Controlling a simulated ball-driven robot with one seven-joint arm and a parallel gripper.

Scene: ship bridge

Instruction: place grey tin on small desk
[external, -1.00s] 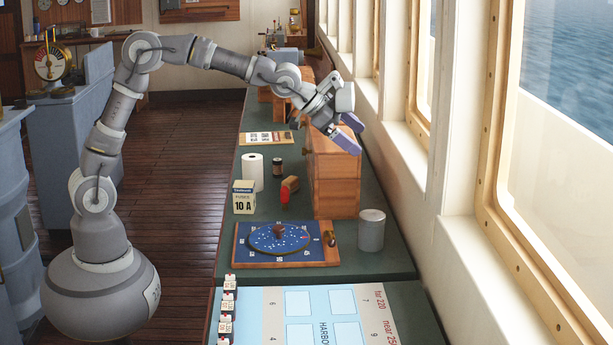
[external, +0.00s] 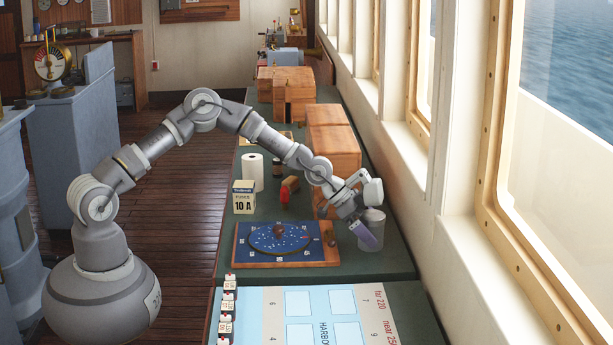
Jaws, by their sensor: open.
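The grey tin (external: 377,217) stands upright on the long green-topped counter (external: 215,283), right of the blue star-chart board. My gripper (external: 365,236) is open, with its purple fingers pointing down at the tin's near left side. A finger hides part of the tin. I cannot tell whether the fingers touch it or stand around it. A wooden desk (external: 118,36) stands against the back wall at the left; I cannot tell if it is the small desk.
The star-chart board (external: 242,248) with its knob lies left of my gripper. A fuse box (external: 243,197), a white roll (external: 252,172), a red-handled item (external: 285,196) and wooden cabinets (external: 333,148) stand behind it. The windows close off the right side.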

